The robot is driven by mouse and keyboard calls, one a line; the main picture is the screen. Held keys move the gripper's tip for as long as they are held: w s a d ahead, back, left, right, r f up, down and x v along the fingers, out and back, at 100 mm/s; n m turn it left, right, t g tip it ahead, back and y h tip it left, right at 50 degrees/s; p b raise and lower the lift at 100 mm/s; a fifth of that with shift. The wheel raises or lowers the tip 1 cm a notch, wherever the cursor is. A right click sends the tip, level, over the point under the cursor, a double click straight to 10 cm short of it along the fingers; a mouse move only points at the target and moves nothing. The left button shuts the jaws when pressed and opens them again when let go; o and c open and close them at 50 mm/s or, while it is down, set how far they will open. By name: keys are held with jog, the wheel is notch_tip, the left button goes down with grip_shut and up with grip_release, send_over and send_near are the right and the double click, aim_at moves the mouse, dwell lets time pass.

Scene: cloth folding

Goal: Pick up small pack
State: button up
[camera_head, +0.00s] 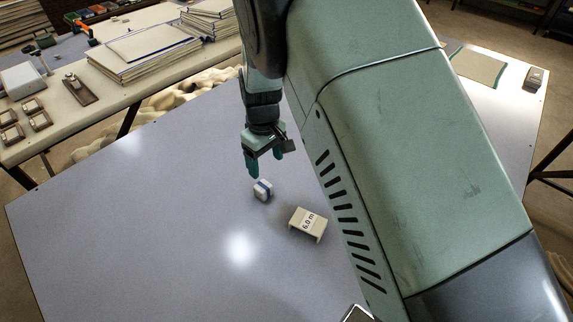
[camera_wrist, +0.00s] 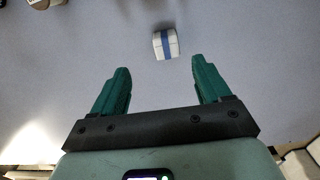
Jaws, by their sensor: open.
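A small white pack with a blue band (camera_head: 263,190) lies on the blue-grey table (camera_head: 150,220). My gripper (camera_head: 266,168) is just above and behind the pack in the head view, pointing down, and apart from it. In the wrist view the pack (camera_wrist: 165,43) is ahead of the fingertips, a little right of the middle between them. My gripper's green fingers (camera_wrist: 163,78) are spread wide with nothing between them.
My arm covers much of the right side. A side table (camera_head: 100,85) with stacked panels (camera_head: 145,50) stands at the back left. The table's left part is clear.

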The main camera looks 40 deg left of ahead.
aim_at(263, 186)
jog(key=f, duration=0.6)
jog(key=shift+s+a+f, duration=0.1)
jog(key=shift+s+a, duration=0.2)
jog(key=shift+s, duration=0.1)
jog(key=shift+a+f, duration=0.15)
jog(key=shift+f, duration=1.3)
jog(key=shift+a+f, duration=0.15)
jog(key=shift+f, duration=1.3)
jog(key=c, duration=1)
